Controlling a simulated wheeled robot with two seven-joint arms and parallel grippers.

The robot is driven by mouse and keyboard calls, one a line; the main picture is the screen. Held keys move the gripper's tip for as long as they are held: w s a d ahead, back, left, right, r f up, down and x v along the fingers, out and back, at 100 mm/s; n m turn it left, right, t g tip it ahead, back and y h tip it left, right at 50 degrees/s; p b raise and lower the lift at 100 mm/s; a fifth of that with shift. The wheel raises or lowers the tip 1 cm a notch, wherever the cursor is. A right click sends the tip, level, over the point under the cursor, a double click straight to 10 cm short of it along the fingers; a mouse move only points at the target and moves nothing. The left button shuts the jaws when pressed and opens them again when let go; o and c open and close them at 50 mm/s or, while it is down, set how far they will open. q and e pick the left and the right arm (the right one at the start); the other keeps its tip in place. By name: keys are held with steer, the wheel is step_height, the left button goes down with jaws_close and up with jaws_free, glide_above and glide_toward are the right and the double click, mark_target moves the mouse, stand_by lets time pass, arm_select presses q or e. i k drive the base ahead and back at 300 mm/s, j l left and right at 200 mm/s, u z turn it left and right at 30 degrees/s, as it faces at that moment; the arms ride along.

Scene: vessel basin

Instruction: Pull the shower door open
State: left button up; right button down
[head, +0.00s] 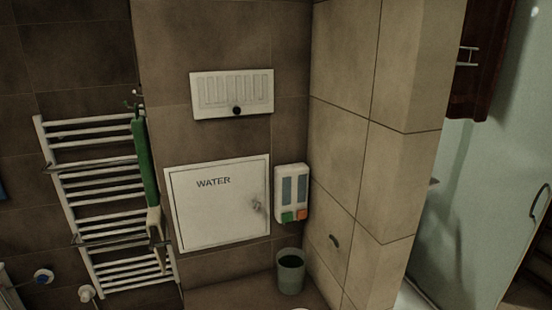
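The shower's pale, frosted-looking glass (480,190) stands at the right of the head view, behind the light tiled wall corner. A dark curved handle (540,203) shows at the far right edge and is partly cut off by the picture. I cannot tell whether the door is shut or ajar, since much of it lies outside the view. Neither of my grippers is in view.
A light tiled pillar (400,150) stands left of the glass. A white towel radiator (105,200), a WATER panel (215,230), a soap dispenser (291,185) and a bin (290,271) are farther left. A dark red-brown item (482,60) is at upper right.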

mark_target(498, 196)
steer(key=z, duration=1.75)
steer(key=i+l, duration=0.15)
steer(key=i, duration=0.2)
steer(key=z, duration=0.05)
